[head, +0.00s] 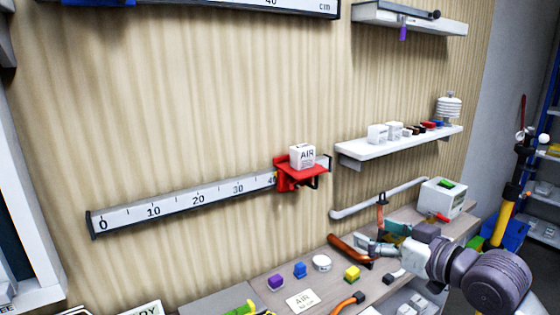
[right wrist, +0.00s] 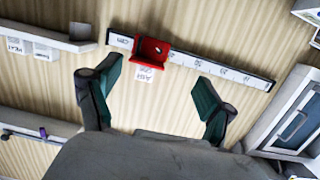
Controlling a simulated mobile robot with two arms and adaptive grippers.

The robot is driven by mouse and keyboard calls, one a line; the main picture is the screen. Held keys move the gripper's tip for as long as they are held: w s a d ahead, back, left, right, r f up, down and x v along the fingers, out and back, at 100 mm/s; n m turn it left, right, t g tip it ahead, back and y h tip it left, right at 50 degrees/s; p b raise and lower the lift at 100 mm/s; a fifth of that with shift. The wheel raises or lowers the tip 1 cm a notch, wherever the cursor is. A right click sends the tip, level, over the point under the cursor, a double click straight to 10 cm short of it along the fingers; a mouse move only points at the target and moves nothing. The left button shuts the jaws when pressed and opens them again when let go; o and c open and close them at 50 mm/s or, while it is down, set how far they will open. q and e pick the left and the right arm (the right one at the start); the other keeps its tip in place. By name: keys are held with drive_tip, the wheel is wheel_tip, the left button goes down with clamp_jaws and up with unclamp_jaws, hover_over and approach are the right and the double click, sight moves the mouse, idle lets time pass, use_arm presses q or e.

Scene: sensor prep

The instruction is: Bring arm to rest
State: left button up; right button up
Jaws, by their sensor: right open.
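My right gripper (head: 379,238) is at the lower right of the head view, in front of the wall and above the bench. In the right wrist view its two fingers (right wrist: 157,76) are wide apart with nothing between them. The right arm comes in from the lower right. A white block marked AIR (head: 303,157) sits on a red holder (head: 295,176) on the wall ruler (head: 180,204), near its 40 end. The red holder also shows in the right wrist view (right wrist: 151,50), upside down. My left gripper is not in view.
A wall shelf (head: 400,145) with small items is above the gripper. A white box (head: 442,197) stands right of it.

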drive_tip(key=s+a+f+m+g+h, duration=0.15)
drive_tip(key=s+f, duration=0.35)
drive_tip(key=f, duration=0.6)
drive_tip(key=s+f+g+h, duration=0.2)
drive_tip(key=s+f, duration=0.3)
drive_tip(key=f, duration=0.5)
drive_tip(key=s+d+f+m+g+h, duration=0.1)
drive_tip(key=s+d+f+g+h, duration=0.15)
drive_tip(key=s+f, duration=0.6)
drive_tip(key=s+d+f+m+g+h, duration=0.15)
drive_tip(key=s+f+g, duration=0.3)
drive_tip(key=s, duration=0.75)
drive_tip(key=s+f, duration=0.3)
drive_tip(key=f, duration=2.5)
drive_tip(key=s+d+f+g, duration=0.2)
drive_tip(key=s+f, duration=1.2)
drive_tip(key=s, duration=0.1)
drive_tip(key=shift+s+d+f+h, duration=0.15)
drive_tip(key=shift+s+f+h, duration=0.15)
drive_tip(key=shift+s+h, duration=0.15)
